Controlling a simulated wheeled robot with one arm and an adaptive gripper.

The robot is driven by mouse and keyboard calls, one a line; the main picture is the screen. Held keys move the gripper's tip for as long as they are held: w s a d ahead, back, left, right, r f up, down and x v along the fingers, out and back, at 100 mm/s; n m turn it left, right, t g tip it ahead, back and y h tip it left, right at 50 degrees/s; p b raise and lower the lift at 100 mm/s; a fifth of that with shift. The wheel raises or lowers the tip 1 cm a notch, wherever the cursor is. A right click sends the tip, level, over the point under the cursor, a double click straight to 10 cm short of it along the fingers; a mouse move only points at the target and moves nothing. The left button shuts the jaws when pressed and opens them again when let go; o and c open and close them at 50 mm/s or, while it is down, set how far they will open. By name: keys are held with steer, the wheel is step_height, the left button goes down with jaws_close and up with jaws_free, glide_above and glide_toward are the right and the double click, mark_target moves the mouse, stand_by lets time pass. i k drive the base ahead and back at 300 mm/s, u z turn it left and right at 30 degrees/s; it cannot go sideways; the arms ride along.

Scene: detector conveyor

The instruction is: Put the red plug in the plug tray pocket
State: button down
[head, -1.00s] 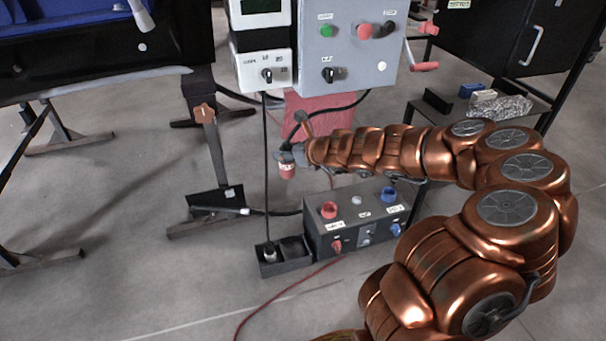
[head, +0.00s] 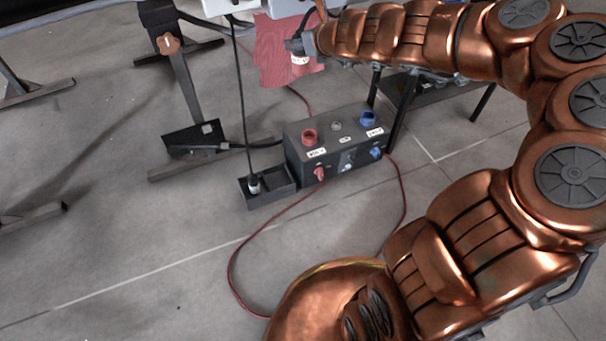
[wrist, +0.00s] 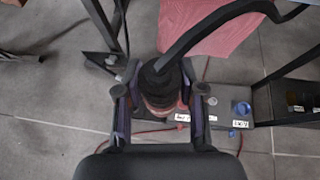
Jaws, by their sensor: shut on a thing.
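The red plug (head: 300,62) hangs in my gripper (head: 297,46), upright, with its red end down and a pale label band. In the wrist view my gripper (wrist: 160,100) is shut around the plug's dark body (wrist: 160,78); a thick black cable rises from its top. The black plug tray (head: 270,200) stands on the floor, well below and left of my gripper, against the socket box. Its left pocket holds a plug with a dark cable (head: 253,186); its right pocket (head: 279,177) looks empty. The tray is not clearly seen in the wrist view.
The dark socket box (head: 335,145) has a red socket (head: 309,137) and a blue socket (head: 367,118) on top. A red cable (head: 232,262) loops over the floor. A red cloth (head: 275,50) hangs behind my gripper. A metal stand (head: 182,90) is left of the tray.

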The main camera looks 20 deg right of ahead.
mark_target(278, 181)
steer(key=z, duration=3)
steer(key=k, duration=2.1)
steer(key=u, duration=2.25)
steer(key=i, duration=1)
